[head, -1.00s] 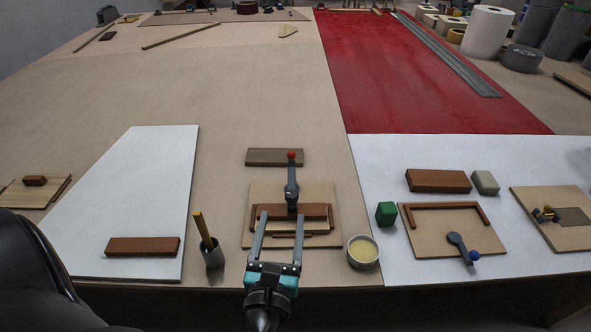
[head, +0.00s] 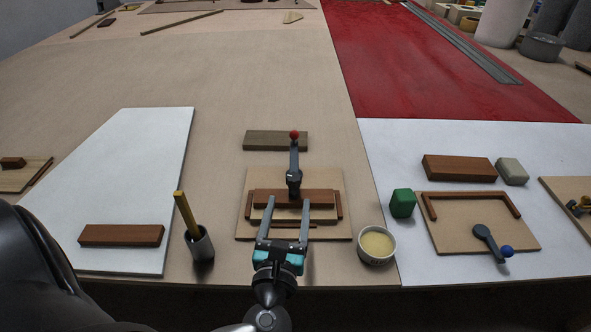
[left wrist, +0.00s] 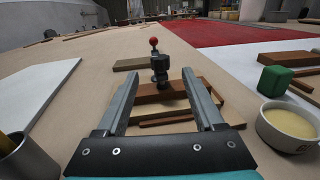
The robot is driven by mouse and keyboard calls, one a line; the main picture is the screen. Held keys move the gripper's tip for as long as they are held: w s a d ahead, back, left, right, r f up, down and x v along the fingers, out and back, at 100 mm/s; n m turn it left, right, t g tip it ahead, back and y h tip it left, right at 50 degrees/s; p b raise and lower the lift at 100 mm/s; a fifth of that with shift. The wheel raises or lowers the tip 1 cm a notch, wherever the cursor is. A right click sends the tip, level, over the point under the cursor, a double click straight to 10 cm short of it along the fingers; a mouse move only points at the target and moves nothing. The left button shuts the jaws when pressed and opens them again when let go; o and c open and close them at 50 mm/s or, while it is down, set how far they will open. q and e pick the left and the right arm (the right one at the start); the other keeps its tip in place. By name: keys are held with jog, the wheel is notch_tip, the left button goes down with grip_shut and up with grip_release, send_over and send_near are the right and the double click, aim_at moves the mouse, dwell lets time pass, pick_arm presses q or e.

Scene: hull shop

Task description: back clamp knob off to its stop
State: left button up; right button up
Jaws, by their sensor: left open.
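The clamp has an upright dark lever with a red ball knob (head: 294,134), which also shows in the left wrist view (left wrist: 154,41). Its dark body (head: 294,178) stands over a brown wooden bar (head: 318,198) on a light wood board (head: 249,225). My left gripper (head: 288,202) is open and empty in front of the clamp. Its two long fingers point forward, and their tips overlap the bar in the picture. In the left wrist view the clamp stands between and beyond the fingers (left wrist: 160,76). I cannot tell whether the fingertips touch the bar. My right gripper is out of view.
A grey-brown block (head: 275,140) lies behind the clamp. A grey cup with a yellow stick (head: 199,245) stands left, and a white bowl (head: 376,246) right. Another board (head: 450,230) carries a blue-knobbed lever (head: 506,251). A green block (head: 402,203) stands beside it.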

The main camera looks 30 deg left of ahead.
aim_at(294, 173)
pick_arm(q)
jog(key=b+x, duration=0.1)
jog(key=x, duration=0.9)
jog(key=shift+w+a+f, duration=0.1)
jog(key=shift+w+a, duration=0.05)
jog(key=shift+w, duration=0.1)
jog(key=shift+w+a+b, duration=0.1)
jog(key=shift+w+b, duration=0.2)
jog(key=shift+w+a, duration=0.15)
jog(key=shift+w, duration=0.2)
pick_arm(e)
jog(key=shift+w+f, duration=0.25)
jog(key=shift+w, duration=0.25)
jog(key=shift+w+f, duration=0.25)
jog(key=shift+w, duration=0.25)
pick_arm(q)
grip_shut()
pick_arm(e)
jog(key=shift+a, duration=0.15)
